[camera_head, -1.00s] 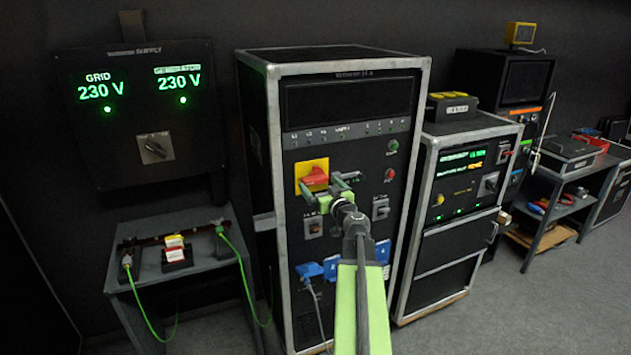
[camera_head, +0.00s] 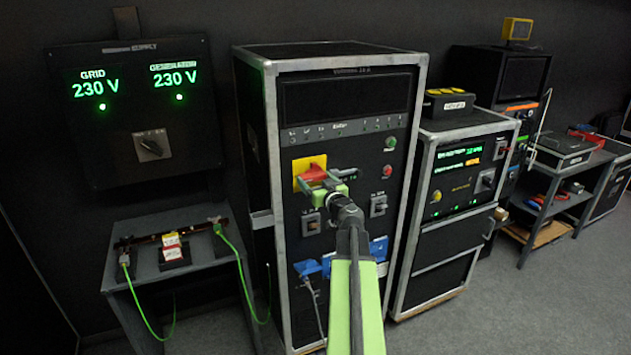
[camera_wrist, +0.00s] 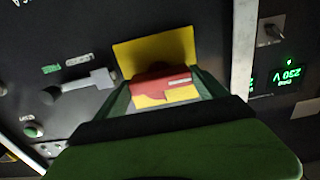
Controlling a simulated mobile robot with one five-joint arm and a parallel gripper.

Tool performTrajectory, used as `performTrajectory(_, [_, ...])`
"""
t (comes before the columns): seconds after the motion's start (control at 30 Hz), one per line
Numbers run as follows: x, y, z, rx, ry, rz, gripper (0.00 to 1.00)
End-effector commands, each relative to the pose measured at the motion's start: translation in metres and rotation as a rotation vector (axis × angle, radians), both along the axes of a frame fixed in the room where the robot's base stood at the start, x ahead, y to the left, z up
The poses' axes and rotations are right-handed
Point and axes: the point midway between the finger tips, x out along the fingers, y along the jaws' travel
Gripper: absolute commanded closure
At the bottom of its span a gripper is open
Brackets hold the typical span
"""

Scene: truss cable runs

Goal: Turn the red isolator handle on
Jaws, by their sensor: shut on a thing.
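The red isolator handle (camera_head: 314,173) sits on a yellow plate (camera_head: 300,165) on the front of the tall black rack cabinet. In the wrist view the red handle (camera_wrist: 162,84) lies in front of the yellow plate (camera_wrist: 155,55), between the two fingers. My gripper (camera_head: 322,184) is at the handle, shut on it; the wrist view shows my gripper (camera_wrist: 165,98) with a finger on each side. The gripper and wrist hide part of the handle in the head view.
Two small switches (camera_head: 311,223) (camera_head: 378,205) flank my arm below the handle. Blue connectors (camera_head: 308,268) with a cable are lower down. A wall supply panel (camera_head: 140,115) and a small table (camera_head: 170,265) stand left; a shorter cabinet (camera_head: 462,185) stands right.

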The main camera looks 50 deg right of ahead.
Motion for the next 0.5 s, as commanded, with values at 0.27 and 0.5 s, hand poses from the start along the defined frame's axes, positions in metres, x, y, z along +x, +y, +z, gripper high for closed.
performTrajectory(0.27, [-0.0009, -0.0009, -0.0003, 0.055, -0.022, -0.004, 0.59])
performTrajectory(0.5, [-0.001, -0.0011, -0.0003, 0.207, -0.083, -0.005, 0.59])
